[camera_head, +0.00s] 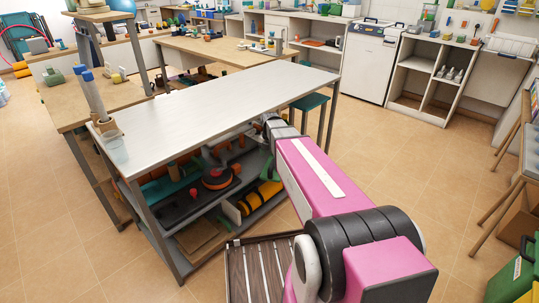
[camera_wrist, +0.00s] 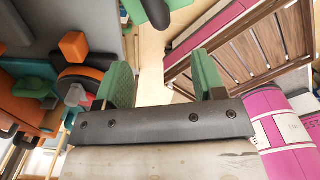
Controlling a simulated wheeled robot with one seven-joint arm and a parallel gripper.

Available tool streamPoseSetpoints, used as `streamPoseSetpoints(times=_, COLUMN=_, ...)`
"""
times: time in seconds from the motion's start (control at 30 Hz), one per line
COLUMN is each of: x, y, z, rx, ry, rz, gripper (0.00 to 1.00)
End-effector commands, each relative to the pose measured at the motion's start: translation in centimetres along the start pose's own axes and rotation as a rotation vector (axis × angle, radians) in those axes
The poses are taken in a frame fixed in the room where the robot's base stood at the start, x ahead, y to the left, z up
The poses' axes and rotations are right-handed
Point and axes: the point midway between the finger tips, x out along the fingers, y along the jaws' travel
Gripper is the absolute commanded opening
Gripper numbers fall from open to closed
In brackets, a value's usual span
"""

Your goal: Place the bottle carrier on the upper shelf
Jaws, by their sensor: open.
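I cannot single out the bottle carrier with certainty. A small group of pale bottle shapes (camera_head: 449,74) stands in the open white cabinet at the back right; whether a carrier holds them is too small to tell. My gripper (camera_wrist: 163,80) is open and empty in the wrist view, its two green fingers spread apart over tan floor. The table's lower shelf (camera_head: 215,208) holds orange, green and black items. These also show left of my gripper in the wrist view.
The grey-topped table (camera_head: 225,90) has a mostly bare top, with blue-capped grey tubes (camera_head: 92,95) at its left corner. A dark slatted wooden piece (camera_head: 258,270) lies low beside my arm. Tiled floor (camera_head: 400,150) is clear at right.

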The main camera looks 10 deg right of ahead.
Motion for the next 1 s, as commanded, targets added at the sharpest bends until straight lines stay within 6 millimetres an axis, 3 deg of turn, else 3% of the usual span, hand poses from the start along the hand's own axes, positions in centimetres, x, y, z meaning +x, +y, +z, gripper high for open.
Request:
streamPoseSetpoints(times=0.23, x=1.3, y=0.0, z=0.0, rx=0.002, ry=0.001, rz=-0.001, gripper=0.63)
streamPoseSetpoints(times=0.7, x=8.6, y=0.0, z=0.0, rx=0.002, ry=0.001, rz=-0.001, gripper=0.63)
streamPoseSetpoints(times=1.0, x=10.8, y=0.0, z=0.0, rx=0.002, ry=0.000, rz=0.000, gripper=0.63)
